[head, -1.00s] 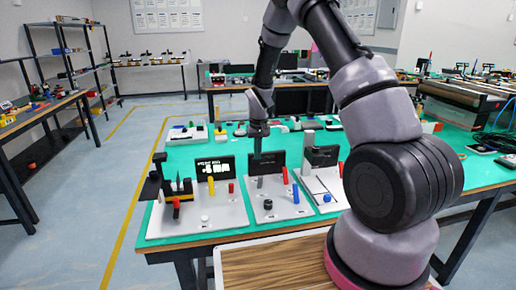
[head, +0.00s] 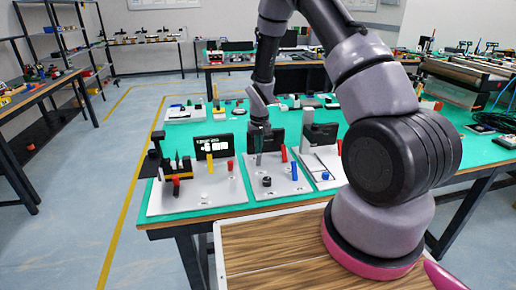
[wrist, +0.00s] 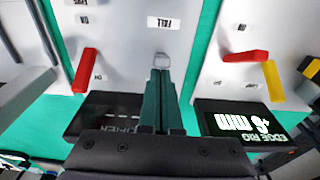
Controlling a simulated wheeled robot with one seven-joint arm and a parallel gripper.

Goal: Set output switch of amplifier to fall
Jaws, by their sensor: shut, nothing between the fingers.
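My gripper (head: 258,163) is shut and empty, pointing down over this panel in front of the display. In the wrist view, my closed fingertips (wrist: 161,72) are right at a small pale switch (wrist: 161,59); I cannot tell if they touch it. An upside-down label reading FALL (wrist: 163,22) lies beyond it. The fingers hide part of the switch and the display (wrist: 105,116).
The left panel (head: 217,196) carries a lit display (head: 213,147), with red and yellow levers (wrist: 246,56) close beside my gripper in the wrist view. A right panel (head: 326,177) stands near my arm. Green tabletop shows in narrow gaps between panels.

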